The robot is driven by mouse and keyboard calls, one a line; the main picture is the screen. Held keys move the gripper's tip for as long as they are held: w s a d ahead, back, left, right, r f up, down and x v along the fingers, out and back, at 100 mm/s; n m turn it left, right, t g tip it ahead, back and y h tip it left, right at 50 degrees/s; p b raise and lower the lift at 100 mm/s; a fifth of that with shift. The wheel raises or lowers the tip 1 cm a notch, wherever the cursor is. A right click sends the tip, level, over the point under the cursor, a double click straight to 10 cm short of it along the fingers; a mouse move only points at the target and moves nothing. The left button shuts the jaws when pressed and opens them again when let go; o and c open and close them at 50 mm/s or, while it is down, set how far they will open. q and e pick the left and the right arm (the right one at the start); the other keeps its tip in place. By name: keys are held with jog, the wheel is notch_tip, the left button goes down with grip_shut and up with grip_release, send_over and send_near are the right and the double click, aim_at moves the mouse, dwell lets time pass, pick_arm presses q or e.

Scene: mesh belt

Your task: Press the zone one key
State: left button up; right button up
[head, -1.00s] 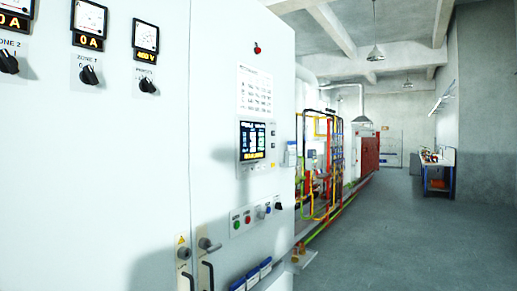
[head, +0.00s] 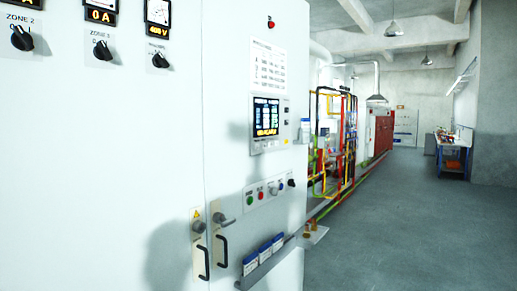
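A white control cabinet (head: 130,130) fills the left side of the head view. A display panel (head: 266,117) with a lit screen is set in its right-hand door, with small buttons (head: 286,106) at its right side. A black rotary knob (head: 102,50) sits under a meter reading 0 A; its zone label is too blurred to be sure of now. Another black knob (head: 21,38) to its left is marked ZONE 2. I cannot make out a key marked zone one on the display panel. Neither of my grippers is in view.
Below the display are green (head: 250,200) and red (head: 261,193) buttons. Door handles (head: 203,262) and a document holder (head: 264,258) stick out lower down. Pipework (head: 335,135) stands behind the cabinet. The grey floor (head: 400,230) at the right is open, with a workbench (head: 454,150) far back.

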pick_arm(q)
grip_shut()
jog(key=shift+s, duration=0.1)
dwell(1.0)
